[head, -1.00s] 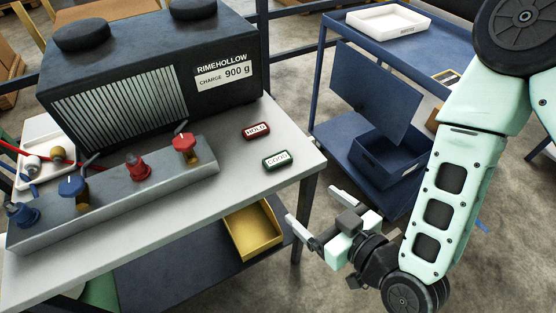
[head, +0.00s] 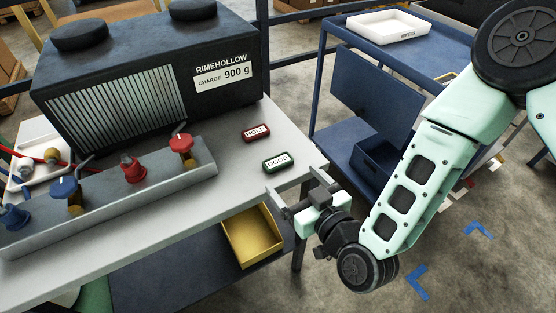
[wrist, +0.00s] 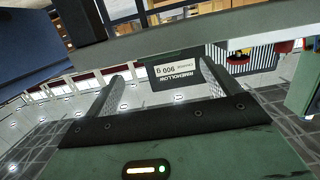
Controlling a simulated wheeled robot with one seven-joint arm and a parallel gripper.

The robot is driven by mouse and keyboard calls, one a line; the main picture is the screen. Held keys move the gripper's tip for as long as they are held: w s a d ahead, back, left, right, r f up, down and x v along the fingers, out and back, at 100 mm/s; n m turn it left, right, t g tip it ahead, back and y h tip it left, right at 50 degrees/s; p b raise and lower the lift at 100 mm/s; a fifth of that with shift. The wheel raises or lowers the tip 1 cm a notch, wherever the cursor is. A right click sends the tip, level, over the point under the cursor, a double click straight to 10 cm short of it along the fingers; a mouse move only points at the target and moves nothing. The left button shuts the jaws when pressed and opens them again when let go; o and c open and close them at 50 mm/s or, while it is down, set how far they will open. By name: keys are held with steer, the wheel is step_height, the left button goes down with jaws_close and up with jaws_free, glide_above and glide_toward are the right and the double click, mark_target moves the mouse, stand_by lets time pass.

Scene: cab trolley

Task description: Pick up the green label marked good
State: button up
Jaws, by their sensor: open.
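The green label marked GOOD (head: 277,162) lies flat near the right edge of the grey table top (head: 228,188), its text facing up. The red label marked HOLD (head: 256,133) lies just behind it. My gripper (head: 294,182) is open and empty by the table's right edge, in front and to the right of the green label. The fingers point toward the table and are apart from the label.
The black Rimehollow machine (head: 140,75) stands behind the labels. A grey bar with red and blue valves (head: 120,205) runs along the left. A yellow bin (head: 250,238) is below the table. A blue trolley (head: 375,95) with a white tray (head: 388,23) stands right.

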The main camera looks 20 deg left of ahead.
mark_target(281, 165)
steer(key=shift+p+x, duration=0.55)
steer(key=shift+x, duration=2.95)
steer(key=shift+r, duration=0.1)
steer(key=c, duration=1.1)
